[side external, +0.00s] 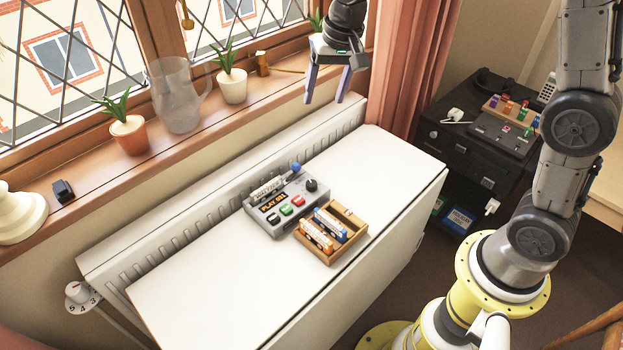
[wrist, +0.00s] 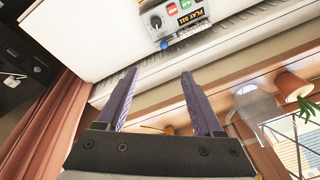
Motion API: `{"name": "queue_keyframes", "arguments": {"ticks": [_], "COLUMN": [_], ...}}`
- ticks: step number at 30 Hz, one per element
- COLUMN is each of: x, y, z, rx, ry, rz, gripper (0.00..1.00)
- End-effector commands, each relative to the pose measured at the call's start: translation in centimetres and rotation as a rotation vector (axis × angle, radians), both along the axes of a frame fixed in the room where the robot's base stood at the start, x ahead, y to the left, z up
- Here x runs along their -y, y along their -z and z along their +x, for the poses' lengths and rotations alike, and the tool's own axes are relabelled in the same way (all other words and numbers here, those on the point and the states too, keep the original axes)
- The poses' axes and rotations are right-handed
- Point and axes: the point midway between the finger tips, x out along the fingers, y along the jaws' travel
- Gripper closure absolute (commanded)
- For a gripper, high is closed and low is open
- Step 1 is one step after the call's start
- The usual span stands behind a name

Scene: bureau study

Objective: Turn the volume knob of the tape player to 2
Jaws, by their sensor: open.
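The grey tape player (side external: 262,224) sits on the white tabletop, with a "PLAY" display and red, green and dark buttons. Its black volume knob (side external: 311,186) is at the right end of its top face; its setting is too small to read. A blue round-topped part (side external: 295,167) stands at its back edge. In the wrist view the player (wrist: 170,29) is cut off at the top, with the black knob (wrist: 156,22) and blue part (wrist: 164,44) visible. My gripper (side external: 324,100) is open and empty, high near the window sill, apart from the player. Its fingers (wrist: 158,72) point toward the player's side.
A wooden box (side external: 347,254) of cassettes adjoins the player. The white tabletop (side external: 205,290) is clear to the left. A radiator (side external: 140,245) with a numbered valve (side external: 78,291) is behind it. Plants, a glass jug (side external: 176,95) and a curtain (side external: 412,75) line the window.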

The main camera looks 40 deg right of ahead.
Motion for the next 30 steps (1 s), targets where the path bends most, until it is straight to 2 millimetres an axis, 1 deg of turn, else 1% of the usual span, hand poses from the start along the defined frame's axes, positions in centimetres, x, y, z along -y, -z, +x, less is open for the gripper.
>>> {"name": "queue_keyframes", "arguments": {"ticks": [1,4,6,9,12,17,20,30], "x": [-0.2,-0.6,-0.7,-0.9,-1.0,-1.1,-1.1,-1.1], "y": [2.3,6.0,8.4,11.0,12.6,13.9,15.3,21.9], "z": [1.2,2.8,3.3,3.4,3.0,2.9,2.8,2.7], "rx": [-0.041,-0.104,-0.144,-0.195,-0.230,-0.242,-0.243,-0.244], "ry": [0.005,0.004,0.000,-0.004,-0.007,-0.009,-0.009,-0.009], "rz": [0.000,-0.002,-0.005,-0.008,-0.010,-0.012,-0.011,-0.011], "gripper": [0.32,0.32,0.32,0.32,0.32,0.32,0.32,0.32]}}
